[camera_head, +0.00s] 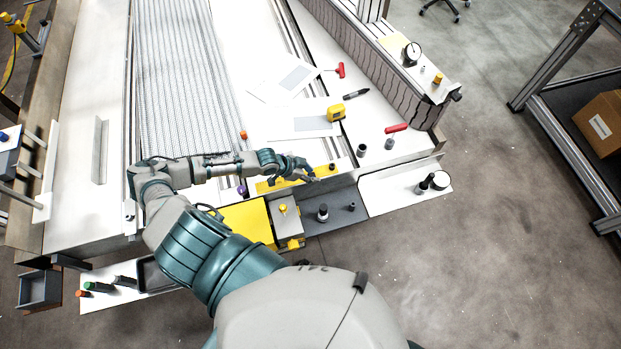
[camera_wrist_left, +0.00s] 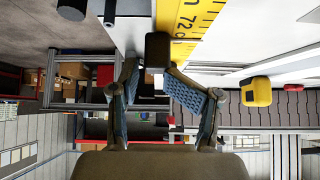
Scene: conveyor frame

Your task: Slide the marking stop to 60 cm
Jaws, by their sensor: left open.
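A yellow scale (camera_head: 268,186) runs along the front edge of the conveyor frame. In the left wrist view the scale (camera_wrist_left: 193,18) shows black marks and the number 72. A black block (camera_wrist_left: 158,48), which looks like the marking stop, sits at the scale beside that number. In the head view a small dark piece (camera_head: 332,167) at the scale's right end seems to be the same stop. My left gripper (camera_head: 312,172) is at the scale, just left of it. In the wrist view its fingers (camera_wrist_left: 150,75) are spread, with the block just beyond their tips; contact is unclear.
A yellow tape measure (camera_head: 336,113), a black marker (camera_head: 356,94), a red-handled tool (camera_head: 396,128) and paper sheets lie on the white top behind the scale. A yellow panel (camera_head: 245,222) and a grey box with knobs (camera_head: 287,220) stand in front, below my left forearm.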

